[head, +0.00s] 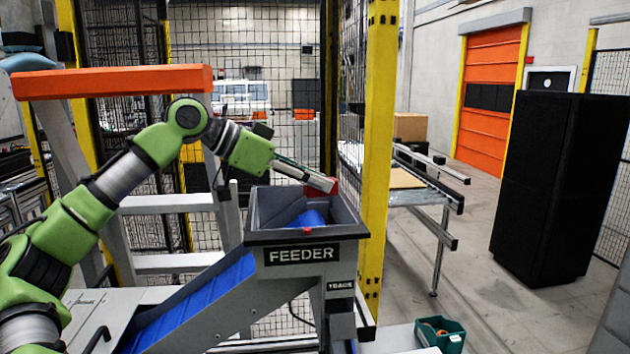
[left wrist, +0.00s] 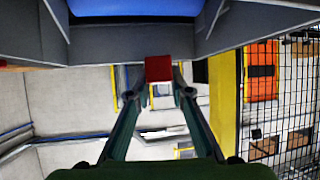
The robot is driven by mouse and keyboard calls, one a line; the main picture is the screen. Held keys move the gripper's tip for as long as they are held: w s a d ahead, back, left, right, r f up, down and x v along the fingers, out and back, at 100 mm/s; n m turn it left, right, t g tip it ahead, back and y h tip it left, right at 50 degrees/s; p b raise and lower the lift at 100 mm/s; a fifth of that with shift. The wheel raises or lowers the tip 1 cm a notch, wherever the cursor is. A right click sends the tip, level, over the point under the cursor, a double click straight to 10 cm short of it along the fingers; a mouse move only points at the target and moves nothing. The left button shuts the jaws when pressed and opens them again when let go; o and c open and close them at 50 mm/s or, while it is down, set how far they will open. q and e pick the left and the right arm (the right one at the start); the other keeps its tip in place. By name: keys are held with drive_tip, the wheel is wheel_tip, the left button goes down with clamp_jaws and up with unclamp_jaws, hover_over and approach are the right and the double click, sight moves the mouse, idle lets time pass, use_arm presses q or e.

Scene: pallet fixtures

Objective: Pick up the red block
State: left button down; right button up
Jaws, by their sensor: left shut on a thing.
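The red block (left wrist: 158,68) shows between the fingertips of my left gripper (left wrist: 159,82) in the left wrist view. In the head view my left gripper (head: 326,185) reaches in from the left over the grey FEEDER hopper (head: 308,237), with the red block (head: 334,186) at its tip. The gripper is shut on the block, which appears above the hopper's rim; fingers partly hide it. Blue material (head: 308,218) shows inside the hopper. My right gripper is not in view.
A blue chute (head: 190,305) slopes down left from the hopper. A yellow post (head: 377,150) stands just right of it. A conveyor (head: 415,185), a black cabinet (head: 557,190) and a green bin (head: 441,335) are further right. Open floor lies between the conveyor and cabinet.

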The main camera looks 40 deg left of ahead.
use_arm(q)
drive_tip(key=shift+r+p, duration=0.35)
drive_tip(key=shift+r, duration=0.35)
drive_tip(key=s+a+b, duration=0.9)
drive_tip(key=s+a, duration=0.3)
drive_tip(key=s, duration=0.3)
drive_tip(key=shift+s+a+f+b, duration=0.15)
drive_tip(key=shift+a+b, duration=0.05)
drive_tip(key=shift+b, duration=0.2)
